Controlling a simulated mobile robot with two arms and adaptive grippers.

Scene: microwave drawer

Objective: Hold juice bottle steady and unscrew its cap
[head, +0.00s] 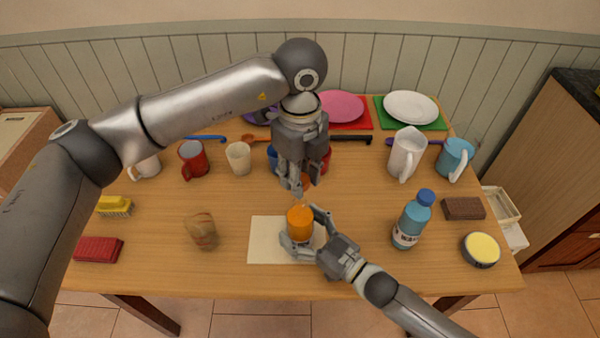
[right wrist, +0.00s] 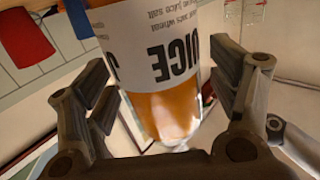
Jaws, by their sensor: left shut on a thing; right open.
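The orange juice bottle (head: 300,223) stands near the table's front middle, beside or on a pale mat (head: 262,240). In the right wrist view the bottle (right wrist: 165,110) appears upside down, with its white JUICE label and orange juice between the fingers. My right gripper (head: 306,232) is open around the bottle, with a finger on either side. My left gripper (head: 300,190) points down just above the bottle top. It is shut on a small orange piece that looks like the cap (head: 306,181), mostly hidden by the fingers.
A blue bottle (head: 411,222) stands to the right, with a brown block (head: 463,208) and a yellow-topped round tin (head: 481,249). A glass (head: 202,231) stands to the left. Mugs, a white pitcher (head: 406,153) and plates line the back.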

